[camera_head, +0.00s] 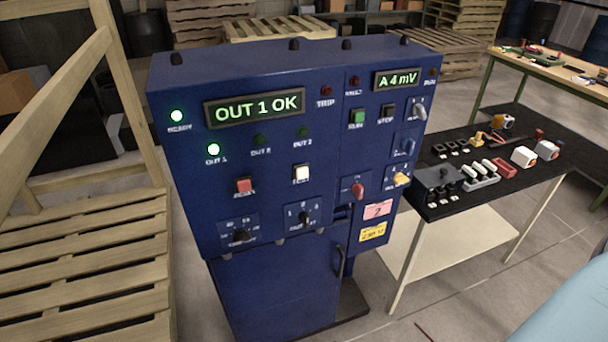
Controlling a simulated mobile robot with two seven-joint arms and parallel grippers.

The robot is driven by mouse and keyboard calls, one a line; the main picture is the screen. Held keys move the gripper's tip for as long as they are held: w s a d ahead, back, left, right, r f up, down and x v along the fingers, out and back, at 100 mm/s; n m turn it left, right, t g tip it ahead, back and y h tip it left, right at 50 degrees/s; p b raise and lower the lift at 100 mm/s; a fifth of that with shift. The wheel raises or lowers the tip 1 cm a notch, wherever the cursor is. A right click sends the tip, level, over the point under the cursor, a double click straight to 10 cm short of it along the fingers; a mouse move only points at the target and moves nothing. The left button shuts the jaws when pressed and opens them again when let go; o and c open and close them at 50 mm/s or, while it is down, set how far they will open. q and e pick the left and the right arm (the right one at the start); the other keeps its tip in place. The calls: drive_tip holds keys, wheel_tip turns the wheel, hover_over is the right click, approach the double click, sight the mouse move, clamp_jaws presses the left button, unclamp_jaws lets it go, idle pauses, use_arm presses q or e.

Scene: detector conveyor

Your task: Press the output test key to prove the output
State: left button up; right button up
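A blue control cabinet (265,270) stands in the middle of the head view. Its left display (254,107) reads "OUT 1 OK" and its right display (396,79) reads "A 4 mV". The white test key (301,174) sits on the front, right of a red button (244,186). The OUT 2 lamp (260,141), the OUT 3 lamp (303,132) and the TRIP lamp (326,91) look dark. A rotary output selector (304,217) is below the test key. Neither gripper shows.
A black-topped table (440,208) with small parts stands close at the right. A workbench (548,69) is behind it. Wooden pallets (85,265) and a wooden frame (60,120) stand at the left. A pale blue surface (570,305) fills the lower right corner.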

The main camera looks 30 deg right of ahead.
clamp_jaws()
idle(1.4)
